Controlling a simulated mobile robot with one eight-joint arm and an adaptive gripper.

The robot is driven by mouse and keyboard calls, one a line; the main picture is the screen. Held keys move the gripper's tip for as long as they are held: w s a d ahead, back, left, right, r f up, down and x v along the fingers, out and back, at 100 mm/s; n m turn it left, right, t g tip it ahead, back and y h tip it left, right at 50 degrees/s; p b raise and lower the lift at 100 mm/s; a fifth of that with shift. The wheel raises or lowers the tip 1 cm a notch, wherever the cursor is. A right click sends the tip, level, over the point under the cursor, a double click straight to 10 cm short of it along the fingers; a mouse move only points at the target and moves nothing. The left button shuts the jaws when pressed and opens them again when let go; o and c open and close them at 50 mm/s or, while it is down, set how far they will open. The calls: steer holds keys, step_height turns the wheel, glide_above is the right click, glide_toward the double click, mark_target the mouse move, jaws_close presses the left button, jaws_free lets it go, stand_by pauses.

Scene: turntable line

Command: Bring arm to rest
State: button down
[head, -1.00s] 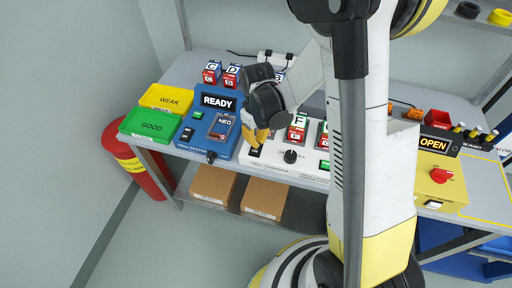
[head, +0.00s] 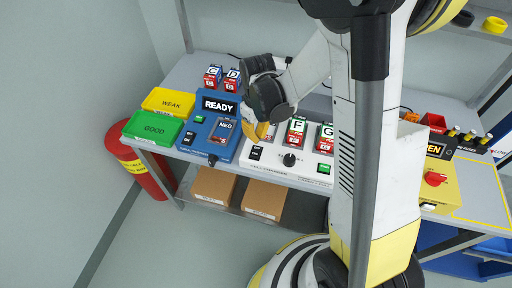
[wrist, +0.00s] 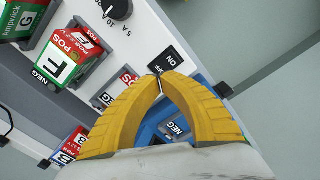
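My gripper (head: 262,132) has two yellow fingers and hangs above the white charger (head: 250,163), near its left end, beside the blue tester (head: 188,148). In the wrist view its fingertips (wrist: 159,82) meet with nothing visible between them. The fingertips appear over the black ON/OFF switch (wrist: 173,58), but I cannot tell the height gap. My white arm runs from the upper right of the head view down to the gripper and hides part of the bench.
Green GOOD (head: 153,128) and yellow WEAK (head: 168,101) trays stand left. A yellow box (head: 440,185) stands right.

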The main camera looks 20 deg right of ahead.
steer(key=shift+r+p, duration=0.45)
steer(key=shift+r, duration=0.5)
